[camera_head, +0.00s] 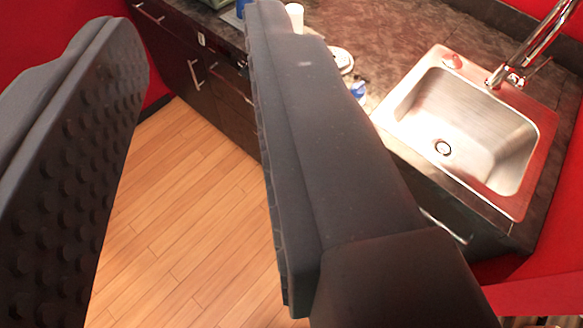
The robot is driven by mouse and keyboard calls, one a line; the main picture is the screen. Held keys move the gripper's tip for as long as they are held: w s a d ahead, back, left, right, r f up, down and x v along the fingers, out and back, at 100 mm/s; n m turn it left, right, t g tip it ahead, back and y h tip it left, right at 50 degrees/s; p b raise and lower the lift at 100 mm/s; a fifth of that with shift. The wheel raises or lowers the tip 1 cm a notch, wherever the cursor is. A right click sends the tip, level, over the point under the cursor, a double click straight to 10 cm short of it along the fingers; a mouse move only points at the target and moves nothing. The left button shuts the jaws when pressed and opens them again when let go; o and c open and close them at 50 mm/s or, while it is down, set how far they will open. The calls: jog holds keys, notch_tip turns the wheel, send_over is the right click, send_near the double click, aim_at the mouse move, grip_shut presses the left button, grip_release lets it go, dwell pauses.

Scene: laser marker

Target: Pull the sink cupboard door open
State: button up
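My gripper (188,28) is open, its two dark, padded fingers wide apart with only wooden floor and other cabinets seen between them. The steel sink (455,130) is set in the counter at the right. Below its front edge is a dark cupboard front (475,240) with a silver handle (443,227), just right of my right finger. My right finger and its mount hide much of this front, so I cannot tell how the door stands. The handle is outside the gap between the fingers.
Dark cabinets with silver handles (194,74) stand at the back left. The countertop (400,45) holds a white cup (294,17), a small blue item (358,90) and other small things. A chrome tap (530,45) rises behind the sink. The wooden floor (190,200) is clear.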

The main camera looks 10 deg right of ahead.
jog(key=w+a+f+m+y+b, duration=0.1)
jog(key=w+a+f, duration=0.1)
jog(key=w+f, duration=0.65)
jog(key=w+a+f+b, duration=0.15)
jog(key=w+f, duration=0.45)
jog(key=w, duration=0.6)
jog(key=w+d+f+m+t+h+b, duration=0.1)
jog(key=w+f+m, duration=0.1)
jog(key=w+f, duration=0.6)
jog(key=w+d+f+m+h+b, duration=0.1)
jog(key=w+d+f+m, duration=0.15)
jog(key=f, duration=0.85)
jog(key=w+d+f+m+g+h+b, duration=0.1)
jog(key=w+d+f+h, duration=0.15)
jog(key=f, duration=0.95)
jog(key=w+d+f+m+h+b, duration=0.1)
jog(key=d+f+h, duration=0.15)
jog(key=f, duration=0.85)
jog(key=s+d+f+g+h+b, duration=0.1)
jog(key=s+d+f+h, duration=0.25)
jog(key=f, duration=0.75)
jog(key=s+d+f+g+h+b, duration=0.15)
jog(key=s+d+f, duration=0.35)
jog(key=f, duration=0.6)
jog(key=shift+t+h, duration=0.3)
jog(key=shift+t, duration=0.15)
jog(key=b+x, duration=0.3)
jog(key=x, duration=1)
jog(key=shift+f, duration=0.15)
jog(key=shift+m, duration=0.25)
